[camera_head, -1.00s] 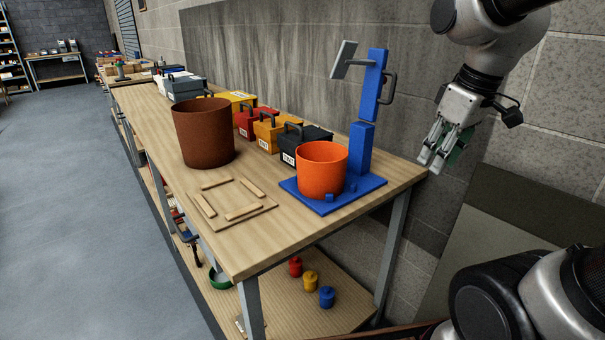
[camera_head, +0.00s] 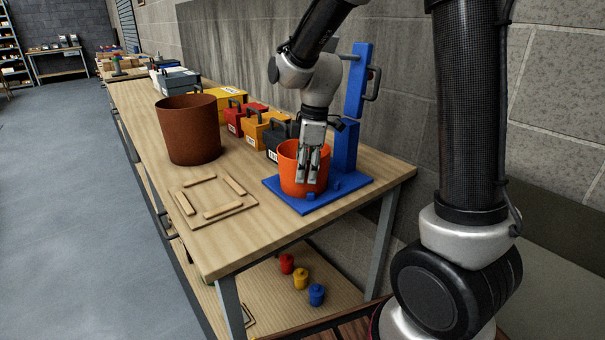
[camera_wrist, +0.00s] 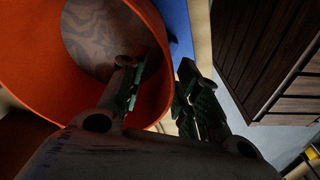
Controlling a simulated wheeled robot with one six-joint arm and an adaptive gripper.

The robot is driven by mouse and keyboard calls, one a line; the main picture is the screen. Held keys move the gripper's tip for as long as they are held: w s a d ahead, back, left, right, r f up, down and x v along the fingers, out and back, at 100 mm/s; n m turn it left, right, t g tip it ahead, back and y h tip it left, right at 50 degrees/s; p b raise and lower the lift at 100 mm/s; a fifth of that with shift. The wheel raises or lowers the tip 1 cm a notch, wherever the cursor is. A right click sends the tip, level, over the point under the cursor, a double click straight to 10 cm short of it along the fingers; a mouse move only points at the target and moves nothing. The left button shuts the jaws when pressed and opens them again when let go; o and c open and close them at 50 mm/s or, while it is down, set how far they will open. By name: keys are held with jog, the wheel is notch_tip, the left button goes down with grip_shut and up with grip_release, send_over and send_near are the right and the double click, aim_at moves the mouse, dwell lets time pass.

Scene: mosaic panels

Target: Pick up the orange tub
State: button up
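The orange tub (camera_head: 289,182) stands on the blue base plate (camera_head: 282,200) of a blue stand, near the front end of the workbench. My gripper (camera_head: 307,180) points down at the tub's near right side. In the wrist view the tub (camera_wrist: 45,92) fills the upper left, with its mottled floor showing. There my gripper (camera_wrist: 158,70) is open, with the left finger over the tub's inside and the right finger outside. The tub's wall shows between the fingers. I cannot tell whether either finger touches it.
The blue stand's upright (camera_head: 356,85) rises close behind my gripper. A brown bucket (camera_head: 188,130) stands farther left. Dark, orange and red toolboxes line the wall side, the dark toolbox (camera_head: 273,140) just behind the tub. A wooden frame (camera_head: 212,200) lies left of the tub.

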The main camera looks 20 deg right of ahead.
notch_tip(320, 180, down, 2)
jog(key=shift+a, duration=0.1)
jog(key=shift+c, duration=0.5)
grip_shut()
jog(key=shift+r, duration=0.1)
